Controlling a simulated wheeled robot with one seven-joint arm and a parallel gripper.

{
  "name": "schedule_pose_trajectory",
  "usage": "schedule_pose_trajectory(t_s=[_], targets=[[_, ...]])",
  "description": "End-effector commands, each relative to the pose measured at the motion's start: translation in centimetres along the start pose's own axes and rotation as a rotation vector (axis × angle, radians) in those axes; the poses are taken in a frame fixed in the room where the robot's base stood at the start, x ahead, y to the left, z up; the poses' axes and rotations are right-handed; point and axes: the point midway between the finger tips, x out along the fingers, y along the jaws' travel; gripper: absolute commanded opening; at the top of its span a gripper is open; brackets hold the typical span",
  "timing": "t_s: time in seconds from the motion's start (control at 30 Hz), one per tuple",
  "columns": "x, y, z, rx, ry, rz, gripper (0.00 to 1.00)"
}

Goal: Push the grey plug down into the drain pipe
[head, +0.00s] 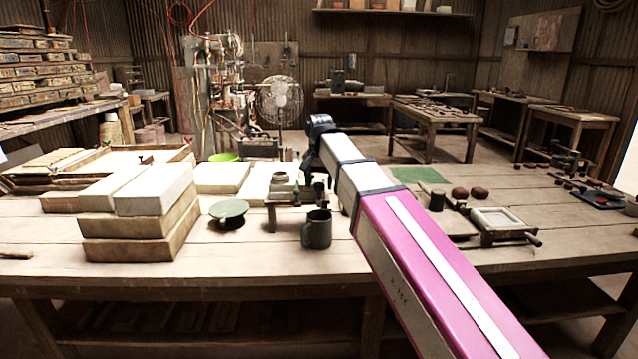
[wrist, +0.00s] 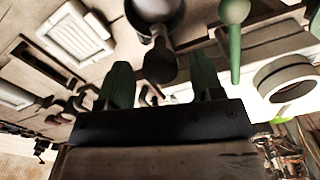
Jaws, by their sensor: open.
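My gripper (wrist: 160,72) is open in the wrist view, with two green fingers spread apart. A dark, round-ended piece (wrist: 160,62) shows between or beyond the fingers; I cannot tell whether it is the grey plug or whether it is touched. A pale open ring (wrist: 285,78) lies to the right of the fingers, possibly the drain pipe's mouth. In the head view, my gripper (head: 314,158) is over the middle of the bench, largely hidden by my arm. A small round pot (head: 281,178) stands left of it. No plug or pipe is clearly identifiable in this view.
A dark mug (head: 316,230) stands in front of the gripper on the wooden bench (head: 255,262). A small framed press (head: 497,222) and a green mat (head: 418,174) are to the right.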

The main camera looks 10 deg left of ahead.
Motion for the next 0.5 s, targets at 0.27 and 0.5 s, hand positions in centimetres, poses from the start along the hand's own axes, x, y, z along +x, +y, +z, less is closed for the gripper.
schedule_pose_trajectory(t_s=[0.27, 0.5], targets=[[0.0, 0.0, 0.0, 0.0, 0.0, 0.0, 0.34], [0.11, 0.0, 0.01, 0.0, -0.001, 0.0, 0.0]])
